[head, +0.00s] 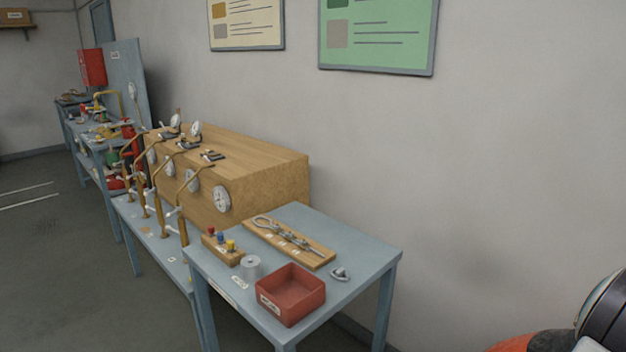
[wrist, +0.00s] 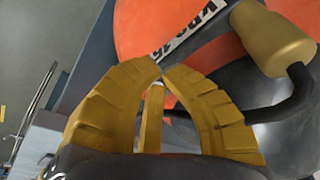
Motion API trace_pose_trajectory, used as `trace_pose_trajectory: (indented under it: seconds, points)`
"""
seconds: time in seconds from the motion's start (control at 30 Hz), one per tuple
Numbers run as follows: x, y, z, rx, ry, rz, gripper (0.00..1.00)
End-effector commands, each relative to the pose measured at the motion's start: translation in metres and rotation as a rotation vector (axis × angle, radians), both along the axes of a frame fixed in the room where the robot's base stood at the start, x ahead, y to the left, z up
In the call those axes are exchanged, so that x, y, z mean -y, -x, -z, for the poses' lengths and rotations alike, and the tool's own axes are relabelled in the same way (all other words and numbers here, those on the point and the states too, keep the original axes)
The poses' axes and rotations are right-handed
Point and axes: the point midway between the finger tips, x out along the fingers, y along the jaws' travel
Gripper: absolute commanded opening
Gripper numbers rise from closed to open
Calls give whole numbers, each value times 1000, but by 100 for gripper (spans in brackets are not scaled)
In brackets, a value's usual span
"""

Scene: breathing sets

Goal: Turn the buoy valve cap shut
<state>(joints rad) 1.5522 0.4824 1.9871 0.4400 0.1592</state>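In the wrist view, a large orange buoy (wrist: 195,30) with a black band and partly cut-off white lettering fills the upper middle. A brass-yellow valve cap (wrist: 270,38) is at the upper right, with a bent black tube below it. My gripper (wrist: 162,68) has curved yellow fingers with their tips nearly together. A third yellow piece shows between them, and I see nothing held. The cap is right of the fingertips and apart from them. In the head view, an orange and dark shape (head: 520,344) is cut off at the lower right; I cannot tell if it is the buoy.
A blue-grey table (head: 365,255) holds a red tray (head: 290,307), a grey cylinder (head: 251,267), a wooden board (head: 318,262) with metal parts and a small block with coloured knobs. A wooden box (head: 270,175) with gauges and pipes stands behind. The floor at left is mostly clear.

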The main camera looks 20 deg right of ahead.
Motion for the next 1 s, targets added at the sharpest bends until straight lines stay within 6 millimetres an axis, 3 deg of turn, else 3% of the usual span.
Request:
trace_pose_trajectory:
  seconds: [0.5,1.0]
  points:
    - [1,2,-53,-1,0,1,0]
    - [-3,2,-54,-6,-18,-21,0]
